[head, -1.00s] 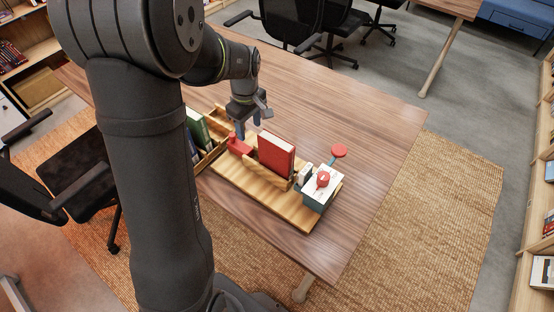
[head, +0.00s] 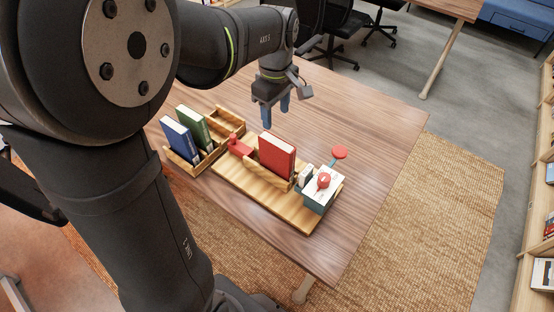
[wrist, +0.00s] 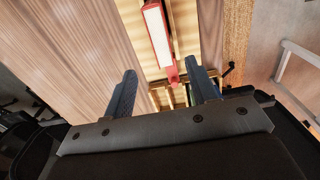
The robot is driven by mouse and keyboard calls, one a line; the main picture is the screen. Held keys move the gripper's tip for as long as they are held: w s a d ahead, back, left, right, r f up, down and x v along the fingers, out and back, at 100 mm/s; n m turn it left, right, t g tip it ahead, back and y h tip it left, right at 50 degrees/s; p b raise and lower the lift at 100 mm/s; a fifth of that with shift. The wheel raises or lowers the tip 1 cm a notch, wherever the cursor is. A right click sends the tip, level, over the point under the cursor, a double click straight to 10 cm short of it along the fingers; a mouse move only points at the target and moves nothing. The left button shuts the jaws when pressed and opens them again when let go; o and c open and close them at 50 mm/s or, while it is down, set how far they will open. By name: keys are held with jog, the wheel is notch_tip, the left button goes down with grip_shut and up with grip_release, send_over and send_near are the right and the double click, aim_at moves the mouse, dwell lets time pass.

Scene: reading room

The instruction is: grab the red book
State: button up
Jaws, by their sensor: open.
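The red book (head: 277,155) stands upright in a wooden holder (head: 262,174) on a wooden board on the table. In the wrist view the red book (wrist: 157,34) shows from above, its pale page edge up, beyond the fingertips. My gripper (head: 276,109) is open and empty. It hangs above the table, up and behind the book in the head view, apart from it. In the wrist view my gripper (wrist: 161,82) has its two blue fingers spread, with a small red object (wrist: 173,75) seen between and beyond them.
A red object (head: 239,147) sits left of the book. A wooden rack (head: 220,149) holds a blue book (head: 180,141) and a green book (head: 194,128). At right are a white-topped stack (head: 323,187) and a red disc (head: 340,152). The table's far side (head: 370,110) is clear.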

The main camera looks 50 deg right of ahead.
aim_at(277, 141)
notch_tip(277, 141, down, 8)
jog(key=shift+f, duration=0.2)
jog(key=shift+s+f, duration=0.2)
jog(key=shift+f, duration=2.45)
grip_shut()
